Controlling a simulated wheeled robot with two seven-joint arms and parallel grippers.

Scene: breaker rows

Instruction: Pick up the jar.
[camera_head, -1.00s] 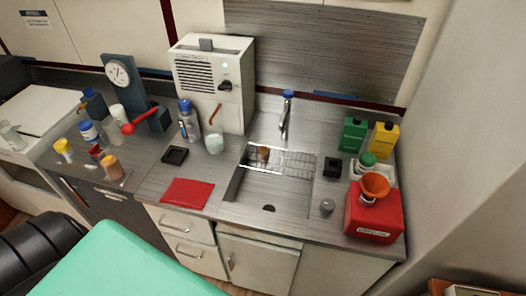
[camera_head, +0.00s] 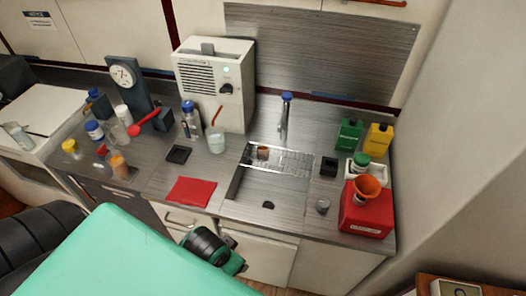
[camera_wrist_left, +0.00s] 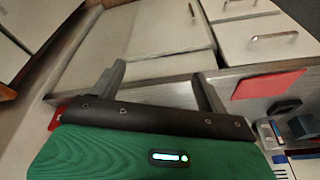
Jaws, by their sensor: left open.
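Several vessels could be the jar, and I cannot tell which one is meant. A clear vessel with pale contents and a red-brown stick (camera_head: 217,142) stands before the white machine. A small vessel with orange contents (camera_head: 120,167) stands on the left counter. A green-lidded container (camera_head: 359,163) sits at the right, and a small grey cup (camera_head: 322,206) stands right of the sink. My left gripper (camera_head: 237,252) is low in front of the cabinet, below the counter edge. Its fingers are apart and empty in the left wrist view (camera_wrist_left: 162,80). My right gripper is not in view.
A red mat (camera_head: 191,191) lies at the counter's front, left of the sink (camera_head: 265,195). The white machine (camera_head: 215,85) stands at the back. A red can with an orange funnel (camera_head: 367,215) stands at the right. Bottles and a clock stand (camera_head: 128,85) crowd the left counter.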

